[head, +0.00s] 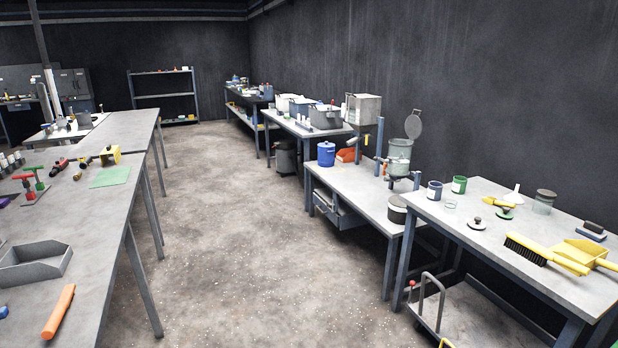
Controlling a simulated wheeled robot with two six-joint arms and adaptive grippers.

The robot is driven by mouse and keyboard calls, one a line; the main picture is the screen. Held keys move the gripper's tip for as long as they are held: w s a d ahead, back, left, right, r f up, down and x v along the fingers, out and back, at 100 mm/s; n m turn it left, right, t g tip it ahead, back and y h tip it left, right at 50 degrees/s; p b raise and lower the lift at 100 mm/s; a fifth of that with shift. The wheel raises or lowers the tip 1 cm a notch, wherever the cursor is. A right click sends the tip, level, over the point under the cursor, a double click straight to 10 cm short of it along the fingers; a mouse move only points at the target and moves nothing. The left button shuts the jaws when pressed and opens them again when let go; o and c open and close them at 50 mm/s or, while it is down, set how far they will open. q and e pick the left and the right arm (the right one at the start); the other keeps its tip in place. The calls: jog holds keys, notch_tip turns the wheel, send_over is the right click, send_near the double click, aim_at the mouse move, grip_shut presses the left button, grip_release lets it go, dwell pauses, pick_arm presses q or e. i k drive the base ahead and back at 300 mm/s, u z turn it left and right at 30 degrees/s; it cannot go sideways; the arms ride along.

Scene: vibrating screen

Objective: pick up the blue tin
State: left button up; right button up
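The blue tin (434,190) is a small dark blue can with a pale label. It stands upright near the left back part of the right-hand table (490,235). A similar green tin (459,184) stands just to its right, a little apart. A small clear glass (450,204) stands in front of the two tins. Neither of my grippers is in view.
On the same table are a yellow-handled brush (527,250), a yellow dustpan (580,252), a lidded jar (544,201) and small lids. A low cart (455,310) stands beneath. Bare floor (230,240) separates this row from the left bench (90,215).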

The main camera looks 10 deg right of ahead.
aim_at(435, 191)
jog(key=i, duration=2.65)
jog(key=z, duration=1.95)
